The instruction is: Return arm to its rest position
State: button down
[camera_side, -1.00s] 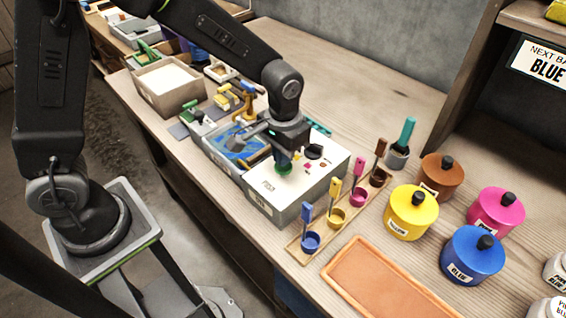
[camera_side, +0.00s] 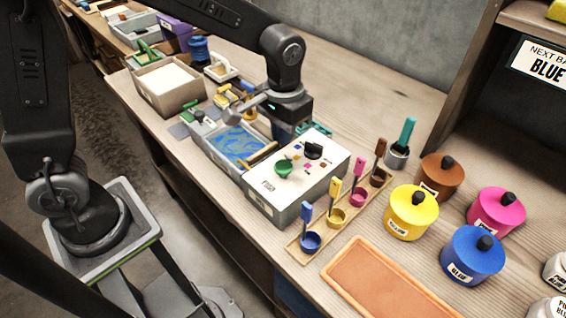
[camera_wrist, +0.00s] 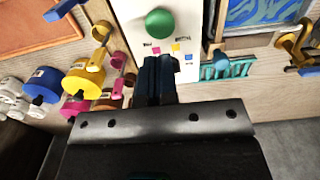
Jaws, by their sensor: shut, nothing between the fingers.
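My gripper (camera_side: 284,132) hangs above the bench in the side view, behind the white-topped box (camera_side: 262,200) and apart from its green knob (camera_side: 283,168). In the wrist view my gripper (camera_wrist: 158,62) shows its dark fingers together with nothing between them. There the green knob (camera_wrist: 160,22) stands past the fingertips on the white panel. A black knob (camera_side: 314,150) is on the same box top, beside small coloured marks. My arm reaches in from the upper left, bent down at the wrist.
A tray with a blue swirled surface (camera_side: 238,141) lies left of the box. Blue (camera_side: 473,255), yellow (camera_side: 411,212), pink (camera_side: 497,210) and brown (camera_side: 441,175) pots stand right. An orange tray (camera_side: 385,285) lies in front. The bench behind my gripper is clear towards the wall.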

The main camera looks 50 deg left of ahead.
jog(key=s+a+r+t, duration=0.2)
jog(key=s+a+r, duration=0.2)
jog(key=s, duration=0.4)
jog(key=s+a+r+t, duration=0.3)
jog(key=s+a+r, duration=0.2)
jog(key=s, duration=0.3)
jog(key=shift+r+t, duration=0.3)
jog(key=shift+r, duration=0.55)
jog(key=c, duration=1.8)
grip_release()
